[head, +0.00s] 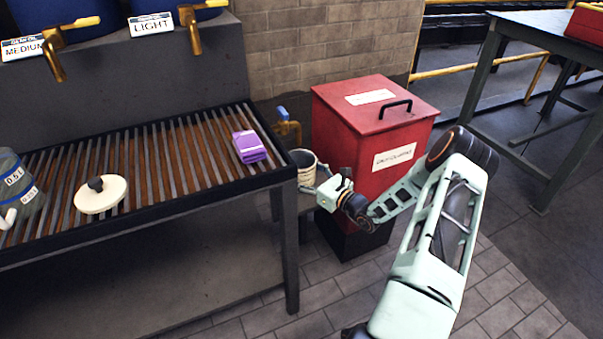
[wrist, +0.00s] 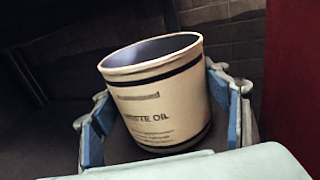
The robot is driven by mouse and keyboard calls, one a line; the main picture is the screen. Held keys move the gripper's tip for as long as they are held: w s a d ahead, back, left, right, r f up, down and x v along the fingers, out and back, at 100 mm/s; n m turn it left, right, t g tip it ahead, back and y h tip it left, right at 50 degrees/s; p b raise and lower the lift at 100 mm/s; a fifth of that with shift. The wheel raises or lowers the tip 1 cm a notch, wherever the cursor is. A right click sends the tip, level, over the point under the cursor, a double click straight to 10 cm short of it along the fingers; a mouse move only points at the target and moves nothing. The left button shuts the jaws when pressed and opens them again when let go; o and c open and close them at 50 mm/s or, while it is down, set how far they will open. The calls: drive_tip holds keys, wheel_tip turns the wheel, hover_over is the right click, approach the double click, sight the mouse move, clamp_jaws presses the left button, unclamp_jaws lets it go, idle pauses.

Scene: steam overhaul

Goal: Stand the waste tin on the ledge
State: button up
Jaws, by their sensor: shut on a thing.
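The waste tin (head: 303,161) is a small cream tin with dark bands and an open top, in the gap between the slatted bench and the red bin. In the wrist view the tin (wrist: 155,100) shows its "WASTE OIL" label and leans a little in the picture. My gripper (head: 311,180) is shut on the tin; in the wrist view its blue-padded fingers (wrist: 157,122) are on both sides of it. The tin's underside is hidden, so I cannot tell whether it touches anything below. I cannot clearly make out the ledge.
A brass tap with a blue handle (head: 287,128) is just behind the tin. The red lidded bin (head: 345,130) stands close on the right. The slatted bench (head: 180,150) on the left bears a purple packet (head: 249,147), a cream lid (head: 101,195) and a measuring jug (head: 18,190).

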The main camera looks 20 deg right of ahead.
drive_tip(key=shift+f+b, duration=0.4)
drive_tip(key=shift+f, duration=0.15)
idle(0.5)
drive_tip(key=o, duration=1.4)
